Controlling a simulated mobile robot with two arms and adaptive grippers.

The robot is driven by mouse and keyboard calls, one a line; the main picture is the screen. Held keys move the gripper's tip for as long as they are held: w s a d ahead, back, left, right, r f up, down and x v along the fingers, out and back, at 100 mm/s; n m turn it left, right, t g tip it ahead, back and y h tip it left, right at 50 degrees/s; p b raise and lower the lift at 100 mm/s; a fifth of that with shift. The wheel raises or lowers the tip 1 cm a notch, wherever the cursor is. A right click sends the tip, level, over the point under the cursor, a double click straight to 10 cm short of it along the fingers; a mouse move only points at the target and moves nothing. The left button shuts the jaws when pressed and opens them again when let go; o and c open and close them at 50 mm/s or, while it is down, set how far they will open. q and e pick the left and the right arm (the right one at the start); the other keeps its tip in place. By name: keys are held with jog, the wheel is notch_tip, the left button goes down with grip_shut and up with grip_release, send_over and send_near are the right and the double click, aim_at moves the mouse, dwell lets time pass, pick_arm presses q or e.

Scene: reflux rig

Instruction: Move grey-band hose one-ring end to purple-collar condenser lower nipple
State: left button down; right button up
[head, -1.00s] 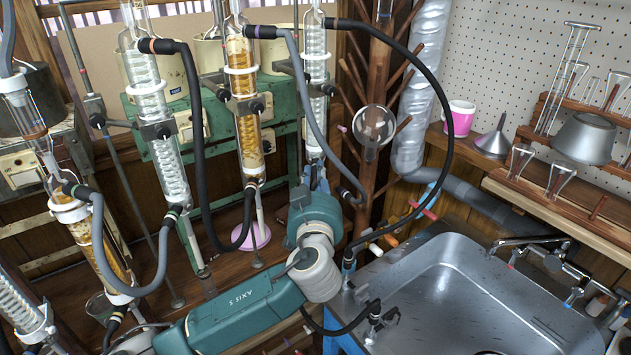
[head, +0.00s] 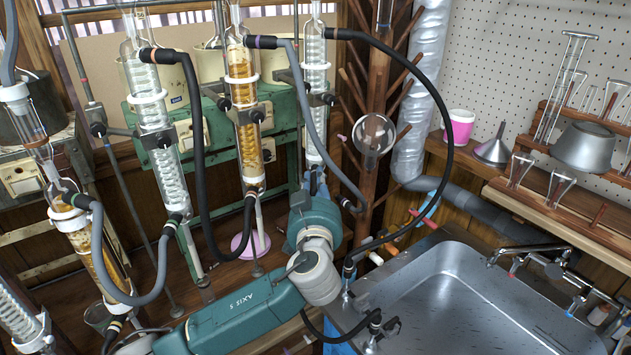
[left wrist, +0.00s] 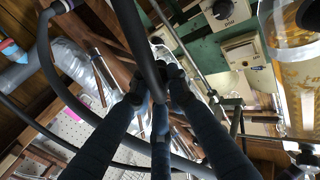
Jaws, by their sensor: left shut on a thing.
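The purple-collar condenser (head: 247,140) is the middle one, with an amber coil and a purple collar (head: 252,41) at its top nipple. Its lower nipple (head: 252,188) has a black hose (head: 190,110) at it. A grey hose (head: 312,115) runs from the purple collar down to a black end (head: 350,206) beside my arm. My left gripper (head: 318,182) is mostly hidden by my teal wrist, below the right condenser (head: 315,100). In the left wrist view the left gripper (left wrist: 158,97) is shut on a dark hose (left wrist: 133,45). I cannot make out its band or rings. My right gripper is not in view.
A left condenser (head: 158,120) stands close by, and another black hose (head: 440,105) loops over to the sink (head: 450,275). A wooden peg rack (head: 375,85) stands behind my left gripper. Hoses and clamps crowd the space around the condensers.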

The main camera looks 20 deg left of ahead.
pick_arm(q)
jog(key=shift+b, duration=0.6)
dwell(1.2)
jog(key=shift+w+a, duration=0.1)
jog(key=shift+w, duration=0.3)
dwell(0.5)
jog(key=c, duration=1.6)
grip_release()
jog(key=shift+s, duration=0.25)
jog(key=v, duration=1.1)
jog(key=shift+s, duration=0.3)
jog(key=shift+f, duration=0.1)
